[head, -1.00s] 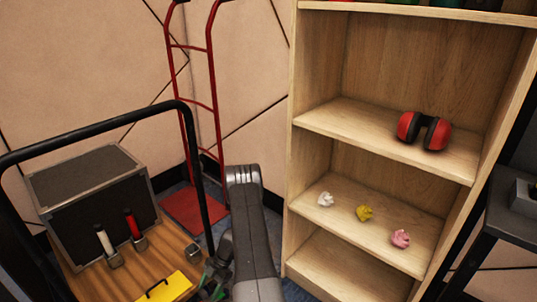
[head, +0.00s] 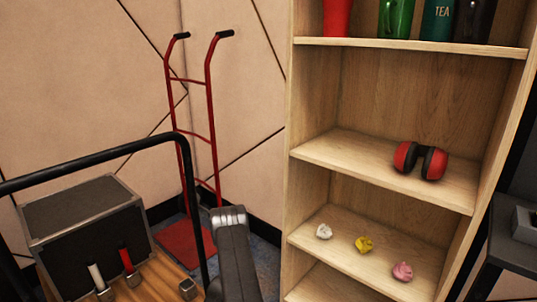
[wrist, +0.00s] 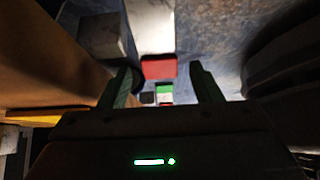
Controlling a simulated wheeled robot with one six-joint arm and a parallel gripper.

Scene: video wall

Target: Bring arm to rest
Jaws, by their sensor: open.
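My gripper (wrist: 164,84) is open in the wrist view, with its two greenish fingers apart and nothing held between them. Beyond the fingertips, a red patch and smaller green, white and red shapes show, too small to name. In the head view my dark grey arm rises at the bottom centre, between the wooden cart and the shelf. The gripper itself is out of sight there.
A wooden shelf (head: 300,153) stands right of my arm, holding red earmuffs (head: 420,160) and white, yellow and pink crumpled pieces. A cart with a black handle (head: 90,160) and a black case (head: 90,235) is left. A red hand truck (head: 210,130) stands behind.

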